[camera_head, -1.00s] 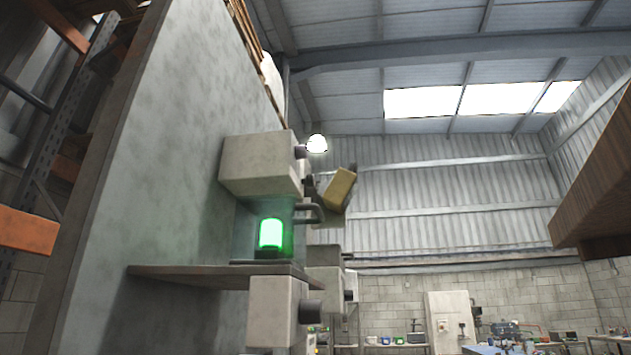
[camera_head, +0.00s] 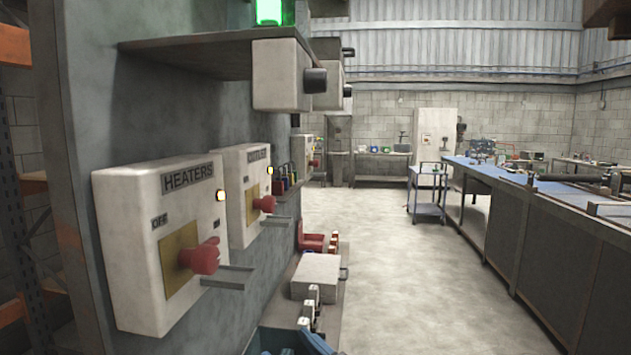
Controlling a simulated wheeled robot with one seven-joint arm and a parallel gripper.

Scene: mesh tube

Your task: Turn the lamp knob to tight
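A glowing green lamp (camera_head: 269,12) stands on a grey shelf (camera_head: 190,42) at the top, cut by the picture edge. A white box (camera_head: 278,75) under the shelf carries a dark round knob (camera_head: 315,80). Another white box behind it (camera_head: 329,95) also has a dark knob. Lower left, a white box labelled HEATERS (camera_head: 130,235) has a red knob (camera_head: 201,258) on a yellow plate and an OFF mark. A similar box beyond it (camera_head: 236,190) has a red knob (camera_head: 265,204). No label marks any of these as the lamp knob. My gripper is not in view.
Metal prongs (camera_head: 228,276) stick out beside the red knobs. A white box (camera_head: 318,272) and small items stand along the wall, lower centre. A long blue-topped bench (camera_head: 540,190) runs along the right. The pale floor (camera_head: 400,290) between is clear.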

